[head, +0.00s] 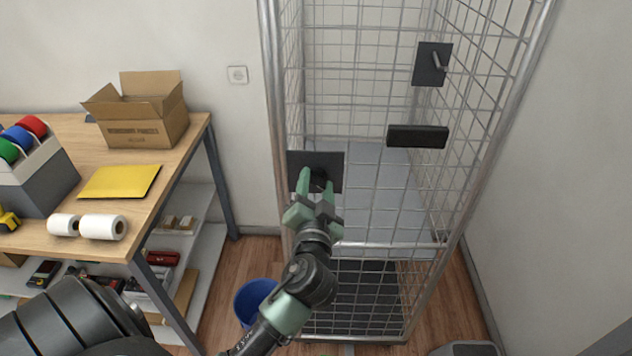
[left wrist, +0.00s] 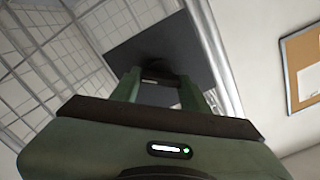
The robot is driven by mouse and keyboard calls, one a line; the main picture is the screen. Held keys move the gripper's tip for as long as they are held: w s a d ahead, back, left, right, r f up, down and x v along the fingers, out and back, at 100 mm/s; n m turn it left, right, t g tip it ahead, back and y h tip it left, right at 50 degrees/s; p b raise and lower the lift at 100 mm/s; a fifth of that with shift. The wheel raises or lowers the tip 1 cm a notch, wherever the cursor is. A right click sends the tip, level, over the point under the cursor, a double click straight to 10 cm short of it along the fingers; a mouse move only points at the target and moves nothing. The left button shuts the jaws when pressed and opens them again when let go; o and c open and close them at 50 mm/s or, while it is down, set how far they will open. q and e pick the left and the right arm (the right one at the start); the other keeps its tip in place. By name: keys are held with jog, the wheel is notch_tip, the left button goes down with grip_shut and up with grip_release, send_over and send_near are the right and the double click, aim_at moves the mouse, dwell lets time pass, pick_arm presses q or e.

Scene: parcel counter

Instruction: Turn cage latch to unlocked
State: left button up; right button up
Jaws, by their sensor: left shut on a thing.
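The wire roll cage (head: 400,244) stands right of centre in the head view. A dark square plate (head: 329,158) sits on the left side of its front, with the cage latch (head: 319,174) at its middle, mostly hidden by my fingers. My left gripper (head: 318,182) reaches up to this plate and is shut on the latch. In the left wrist view the two green fingers (left wrist: 160,88) close around the dark latch in front of the dark plate (left wrist: 128,45). The latch's turn angle cannot be made out. My right gripper is not in view.
A second dark plate (head: 424,64) with a short lever and a black handle bar (head: 417,136) are higher on the cage. A workbench (head: 185,142) with an open carton (head: 147,118) stands left. A blue bin (head: 250,300) is on the floor between.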

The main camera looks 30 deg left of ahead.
pick_arm(q)
jog(key=m+p, duration=0.2)
jog(key=m, duration=0.3)
jog(key=shift+m, duration=0.3)
jog(key=shift+d+f+m+p, duration=0.1)
jog(key=shift+m+p, duration=0.85)
jog(key=shift+m, duration=1.15)
jog(key=o, duration=1.4)
jog(key=b+v, duration=0.3)
jog(key=v, duration=0.4)
jog(key=shift+s+d, duration=0.2)
jog(key=shift+s, duration=0.15)
